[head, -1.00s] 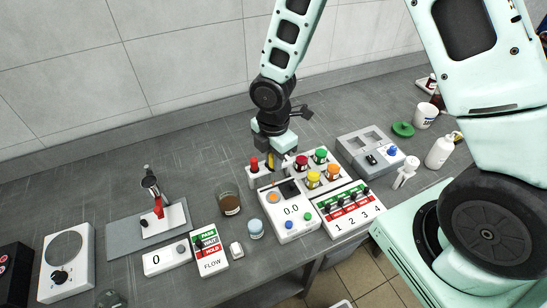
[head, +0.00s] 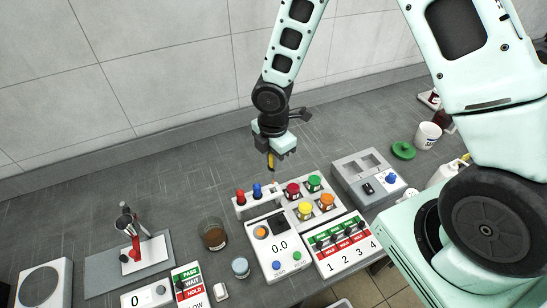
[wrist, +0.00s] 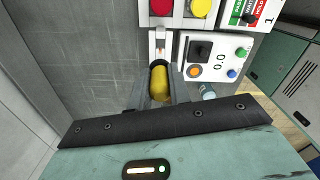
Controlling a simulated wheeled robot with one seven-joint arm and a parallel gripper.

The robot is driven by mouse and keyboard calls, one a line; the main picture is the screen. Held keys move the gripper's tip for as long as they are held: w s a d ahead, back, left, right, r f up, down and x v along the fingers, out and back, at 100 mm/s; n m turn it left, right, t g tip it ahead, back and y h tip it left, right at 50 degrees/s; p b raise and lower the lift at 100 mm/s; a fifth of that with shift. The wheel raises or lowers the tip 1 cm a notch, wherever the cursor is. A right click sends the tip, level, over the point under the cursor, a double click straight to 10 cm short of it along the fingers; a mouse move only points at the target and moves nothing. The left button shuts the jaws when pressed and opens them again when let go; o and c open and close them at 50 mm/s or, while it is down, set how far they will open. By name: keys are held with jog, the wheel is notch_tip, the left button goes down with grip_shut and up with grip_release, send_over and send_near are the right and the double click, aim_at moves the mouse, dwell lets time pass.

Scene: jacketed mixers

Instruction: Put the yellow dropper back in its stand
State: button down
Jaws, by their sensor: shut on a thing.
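My gripper (head: 271,158) is shut on the yellow dropper (head: 271,161). It holds it in the air, behind and slightly right of the white stand (head: 262,203). The stand holds a red dropper (head: 240,197) and a blue dropper (head: 257,191); its right part shows no dropper. In the wrist view, the yellow dropper (wrist: 160,83) lies between the two fingers (wrist: 160,95). Its far end is hard to make out against white parts beyond it.
A white mixer unit reading 0.0 (head: 280,248) stands in front of the stand. Right of it is a tray with red, green, yellow and orange jars (head: 305,210). A brown-filled beaker (head: 213,238) stands to the left. The bench behind the stand is clear.

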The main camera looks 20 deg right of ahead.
aim_at(273, 181)
jog(key=shift+f+b, duration=4.35)
jog(key=shift+f, duration=0.85)
jog(key=c, duration=0.7)
grip_release()
jog(key=shift+c, duration=0.2)
jog(key=shift+r, duration=0.1)
jog(key=shift+r+p, duration=2.8)
jog(key=shift+r, duration=0.15)
